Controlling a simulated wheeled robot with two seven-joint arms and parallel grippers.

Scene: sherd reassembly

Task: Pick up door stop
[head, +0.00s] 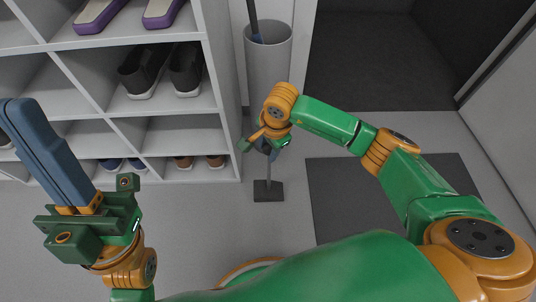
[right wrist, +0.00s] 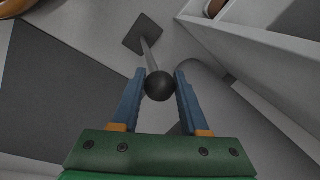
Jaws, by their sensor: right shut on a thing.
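The door stop has a flat dark square base (head: 268,191), a thin grey rod and a black ball on top. In the right wrist view its black ball (right wrist: 159,87) sits between the two blue fingers of my right gripper (right wrist: 160,74), which is shut on it. The rod and base extend beyond the fingertips. In the head view my right gripper (head: 267,148) is at the top of the rod and hides the ball. I cannot tell whether the base touches the floor. My left gripper (head: 12,104) is empty, its blue fingers together, in front of the shelf.
A white shoe rack (head: 225,120) with several shoes stands at the left and back. A light grey bin (head: 268,65) holding a long dark item stands just behind my right gripper. A dark mat (head: 335,190) lies to the right. The floor around the base is clear.

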